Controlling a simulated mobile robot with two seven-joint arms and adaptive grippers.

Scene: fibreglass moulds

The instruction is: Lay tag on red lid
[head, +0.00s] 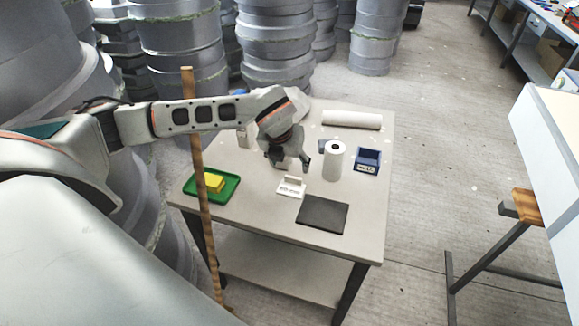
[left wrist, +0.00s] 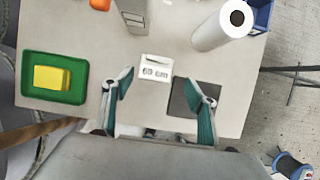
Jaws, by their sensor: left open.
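A small white tag (head: 291,187) with dark print reading "60 cm" lies on the table, left of a flat dark grey plate (head: 322,215). The tag also shows in the left wrist view (left wrist: 155,69), between and beyond my fingers. My left gripper (head: 290,162) is open and empty above the table, close to the tag on its far side. Its two spread fingers also show in the left wrist view (left wrist: 159,86). No red lid is clearly seen. An orange thing (left wrist: 100,4) is cut off at the top edge; I cannot tell what it is. My right gripper is not in view.
A green tray (head: 228,190) with a yellow block (head: 214,182) stands at the left. A white roll (head: 334,163) stands upright near a blue bin (head: 367,160). Another roll (head: 352,119) lies at the back. A wooden stick (head: 200,190) rises before the table's left side.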

